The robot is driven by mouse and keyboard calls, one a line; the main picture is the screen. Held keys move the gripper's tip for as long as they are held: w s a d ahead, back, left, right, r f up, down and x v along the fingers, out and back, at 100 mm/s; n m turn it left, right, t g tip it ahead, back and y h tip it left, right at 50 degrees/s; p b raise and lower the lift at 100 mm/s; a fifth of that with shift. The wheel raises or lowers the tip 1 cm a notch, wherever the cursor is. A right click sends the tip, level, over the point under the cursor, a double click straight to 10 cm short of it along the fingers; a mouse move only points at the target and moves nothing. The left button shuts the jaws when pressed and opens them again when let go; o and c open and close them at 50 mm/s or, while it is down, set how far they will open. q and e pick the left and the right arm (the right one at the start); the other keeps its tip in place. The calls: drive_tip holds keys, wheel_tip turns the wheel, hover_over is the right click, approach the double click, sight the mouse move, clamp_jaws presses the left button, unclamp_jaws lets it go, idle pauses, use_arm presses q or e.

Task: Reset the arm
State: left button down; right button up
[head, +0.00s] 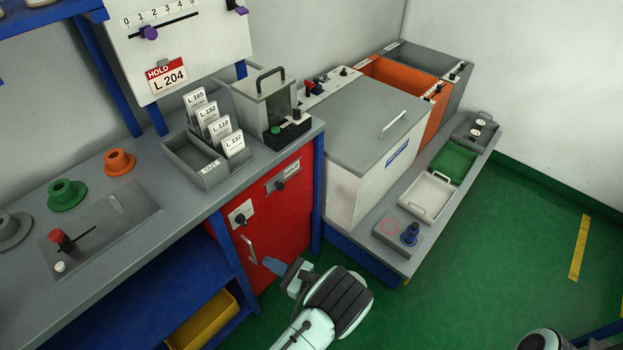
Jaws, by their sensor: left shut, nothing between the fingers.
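My left gripper (275,266) is at the lower middle of the head view, in front of the red cabinet (283,222) and low beside its door handle. Its fingers are shut with nothing between them. I cannot tell whether the fingertips touch the cabinet. My left arm comes up from the bottom edge. Only a piece of my right arm shows at the bottom right corner, and my right gripper is out of view.
A grey bench (110,245) with coloured flanged spools and a card rack (190,160) fills the left. A white lidded bin (365,150) and a low shelf with trays (428,198) stand behind. Green floor (500,260) is clear at the right.

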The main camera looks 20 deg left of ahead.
use_arm(q)
drive_tip(key=s+a+f+n+g+h+p, duration=0.1)
drive_tip(key=s+f+n+g+h, duration=0.15)
drive_tip(key=s+f+g, duration=0.35)
drive_tip(key=s+a+f+n+g+h+p, duration=0.2)
drive_tip(key=s+f+h, duration=0.2)
drive_tip(key=s, duration=0.5)
drive_tip(key=s+d+f+n+g+h+p, duration=0.25)
drive_tip(key=s+d+n+h, duration=0.35)
drive_tip(key=s, duration=0.3)
drive_tip(key=s+d+n+t+h+p, duration=0.1)
drive_tip(key=s+d+n+h+p, duration=0.15)
drive_tip(key=d+n+h, duration=0.35)
drive_tip(key=w+d+r+n+t+h, duration=0.1)
drive_tip(key=n, duration=0.1)
drive_tip(key=w+d+r+n+t+h+p, duration=0.1)
drive_tip(key=n+t, duration=0.1)
drive_tip(key=n, duration=0.1)
drive_tip(key=w+d+r+n+t+h, duration=0.1)
drive_tip(key=n+t, duration=0.1)
drive_tip(key=shift+w+d+r+n+p, duration=0.15)
drive_tip(key=shift+d+r+n+p, duration=0.1)
drive_tip(key=shift+p, duration=0.15)
drive_tip(key=shift+a, duration=0.1)
